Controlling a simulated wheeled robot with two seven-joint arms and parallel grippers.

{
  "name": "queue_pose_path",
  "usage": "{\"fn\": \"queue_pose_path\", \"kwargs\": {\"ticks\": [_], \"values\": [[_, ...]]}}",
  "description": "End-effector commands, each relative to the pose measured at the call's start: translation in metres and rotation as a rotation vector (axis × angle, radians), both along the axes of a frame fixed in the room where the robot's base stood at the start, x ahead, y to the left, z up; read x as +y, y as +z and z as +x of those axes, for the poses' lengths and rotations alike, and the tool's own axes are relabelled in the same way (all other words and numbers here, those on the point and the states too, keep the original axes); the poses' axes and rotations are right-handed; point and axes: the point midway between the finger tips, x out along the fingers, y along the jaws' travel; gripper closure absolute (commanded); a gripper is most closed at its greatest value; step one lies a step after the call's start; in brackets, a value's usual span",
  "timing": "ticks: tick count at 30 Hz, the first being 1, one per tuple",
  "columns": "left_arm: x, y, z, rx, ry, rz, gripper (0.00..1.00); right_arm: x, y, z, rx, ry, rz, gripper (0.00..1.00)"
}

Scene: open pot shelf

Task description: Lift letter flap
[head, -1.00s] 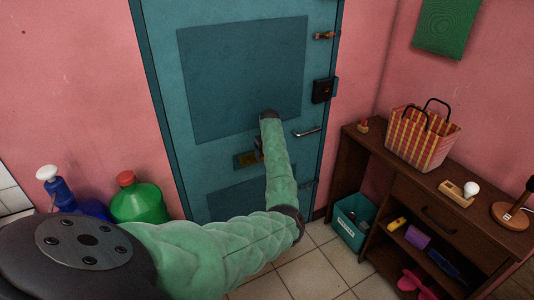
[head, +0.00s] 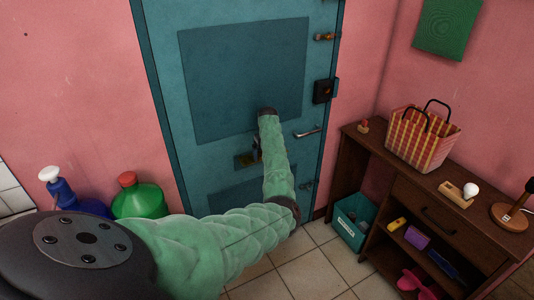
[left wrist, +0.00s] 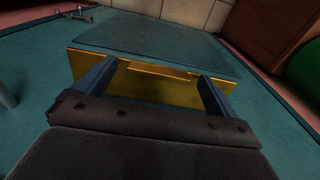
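The brass letter plate (head: 243,160) is set low in the teal door (head: 170,50), below a large darker panel. In the left wrist view the letter plate (left wrist: 140,84) spans the middle, with a bright-edged strip, apparently the flap (left wrist: 158,71), at its centre. My left gripper (head: 256,150) is at the right part of the plate in the head view, partly hidden by my forearm. In the left wrist view its two blue fingers (left wrist: 158,76) are spread wide over the plate with nothing between them. Whether they touch it is unclear. My right gripper is not in view.
A door handle (head: 308,132) and a black lock (head: 323,91) are at the door's right edge. A green bottle (head: 138,200) stands left of the door. A brown shelf unit (head: 382,166) with a checked bag (head: 422,140) and a teal bin (head: 352,220) stand right.

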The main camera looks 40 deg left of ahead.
Motion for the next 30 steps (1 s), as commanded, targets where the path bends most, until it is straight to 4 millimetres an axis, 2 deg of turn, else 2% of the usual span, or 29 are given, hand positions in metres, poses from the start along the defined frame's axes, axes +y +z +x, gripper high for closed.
{"fn": "queue_pose_path", "kwargs": {"ticks": [8,12,15,24,30], "values": [[0.000,0.001,0.000,-0.001,0.000,0.001,0.05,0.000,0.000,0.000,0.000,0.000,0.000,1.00],[0.000,0.011,0.001,-0.002,0.000,0.001,0.05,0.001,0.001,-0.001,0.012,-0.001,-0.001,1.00],[-0.001,0.026,0.001,-0.003,-0.001,0.002,0.05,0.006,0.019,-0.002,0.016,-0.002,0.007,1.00],[-0.002,0.067,0.000,-0.002,0.000,0.001,0.05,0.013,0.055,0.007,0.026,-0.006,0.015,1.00],[-0.003,0.077,-0.001,0.000,0.000,0.000,0.05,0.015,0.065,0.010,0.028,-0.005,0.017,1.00]]}}
